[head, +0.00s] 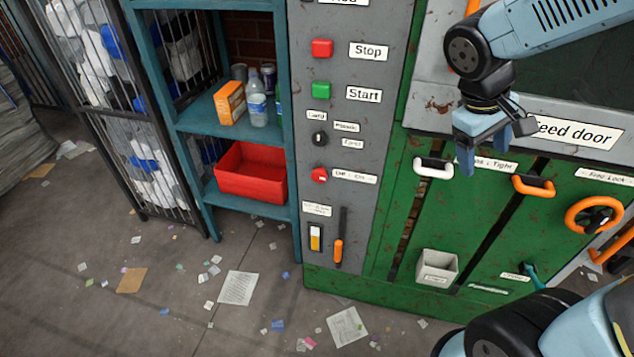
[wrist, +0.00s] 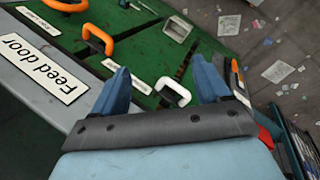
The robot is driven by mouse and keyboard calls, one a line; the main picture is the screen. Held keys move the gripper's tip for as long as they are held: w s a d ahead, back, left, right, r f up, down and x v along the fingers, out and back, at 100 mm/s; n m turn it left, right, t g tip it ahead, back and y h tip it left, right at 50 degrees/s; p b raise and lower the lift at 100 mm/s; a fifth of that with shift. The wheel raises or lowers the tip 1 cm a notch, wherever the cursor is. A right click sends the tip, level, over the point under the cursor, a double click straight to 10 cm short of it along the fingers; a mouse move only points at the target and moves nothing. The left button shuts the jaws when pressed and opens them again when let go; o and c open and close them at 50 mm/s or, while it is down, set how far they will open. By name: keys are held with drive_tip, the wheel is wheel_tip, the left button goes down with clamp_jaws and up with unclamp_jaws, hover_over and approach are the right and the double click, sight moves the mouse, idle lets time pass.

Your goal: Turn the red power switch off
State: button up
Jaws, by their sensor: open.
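A round red rotary switch (head: 319,175) sits on the grey control panel (head: 358,140) in the head view, beside a small label that seems to read Off and On. I cannot make out which way it points. My gripper (head: 494,146) is open and empty in front of the green machine, to the right of the switch and apart from it. In the wrist view my gripper (wrist: 162,80) has its two blue fingers spread, with a white handle (wrist: 172,92) seen between them. I cannot make out the red switch in the wrist view.
The panel also holds a red Stop button (head: 322,48), a green Start button (head: 321,90), a black knob (head: 319,139) and an orange-tipped lever (head: 339,250). White (head: 433,169) and orange (head: 533,186) handles stick out from the green machine. A teal shelf (head: 205,120) stands left.

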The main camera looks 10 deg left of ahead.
drive_tip(key=w+a+f+n+t+h, duration=0.1)
drive_tip(key=w+a+f+n+h, duration=0.3)
drive_tip(key=w+a+f+n, duration=0.25)
drive_tip(key=n+t+y, duration=0.7)
drive_tip(key=n+t, duration=0.9)
drive_tip(key=n, duration=0.6)
approach(318, 178)
drive_tip(key=w, duration=0.8)
drive_tip(key=shift+w+d+r, duration=0.15)
drive_tip(key=shift+w+d, duration=0.05)
drive_tip(key=shift+d, duration=0.15)
drive_tip(key=c, duration=1)
drive_tip(key=shift+c, duration=0.2)
